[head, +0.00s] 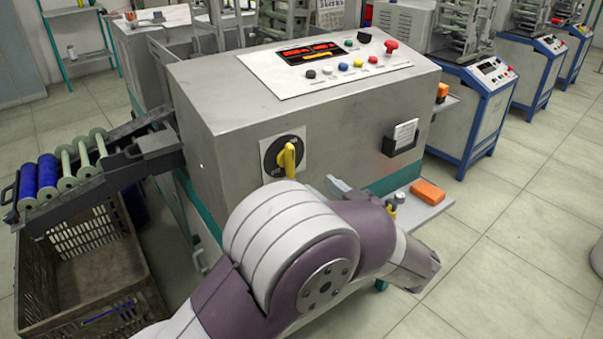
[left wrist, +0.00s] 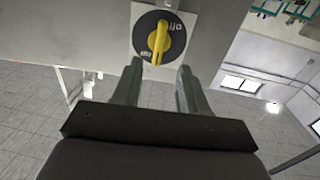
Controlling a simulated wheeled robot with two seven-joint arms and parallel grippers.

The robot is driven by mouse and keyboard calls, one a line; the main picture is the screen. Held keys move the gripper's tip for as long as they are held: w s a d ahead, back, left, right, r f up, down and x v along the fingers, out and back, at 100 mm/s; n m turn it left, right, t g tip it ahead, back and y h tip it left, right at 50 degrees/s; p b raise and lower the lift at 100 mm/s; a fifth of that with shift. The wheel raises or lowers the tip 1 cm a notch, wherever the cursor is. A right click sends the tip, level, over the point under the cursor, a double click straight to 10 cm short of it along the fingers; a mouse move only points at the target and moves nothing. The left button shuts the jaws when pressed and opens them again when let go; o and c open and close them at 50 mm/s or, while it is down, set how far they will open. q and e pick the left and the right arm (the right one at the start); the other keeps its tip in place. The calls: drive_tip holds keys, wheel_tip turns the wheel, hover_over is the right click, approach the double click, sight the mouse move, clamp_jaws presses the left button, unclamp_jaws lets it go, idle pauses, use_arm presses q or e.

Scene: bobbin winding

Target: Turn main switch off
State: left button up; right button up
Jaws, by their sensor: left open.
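The main switch (head: 287,158) is a yellow handle on a round black dial with a pale square plate, on the front of the grey machine cabinet. In the head view its handle stands roughly upright. In the left wrist view the yellow handle (left wrist: 159,40) lies just beyond the fingertips, roughly in line with the gap between them. My left gripper (left wrist: 160,72) is open and empty, apart from the handle. In the head view my left arm hides most of this gripper; a grey finger piece (head: 340,187) shows right of the switch. My right gripper is not in view.
The cabinet top has a control panel (head: 325,65) with coloured buttons and a red knob. A holder with a white card (head: 404,134) and a side shelf with an orange box (head: 427,191) are to the right. A roller rack (head: 60,175) and crate (head: 85,265) are left.

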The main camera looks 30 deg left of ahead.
sight(293, 166)
use_arm(q)
drive_tip(key=b+x, duration=0.1)
drive_tip(key=x, duration=0.8)
drive_tip(key=shift+d, duration=0.1)
clamp_jaws()
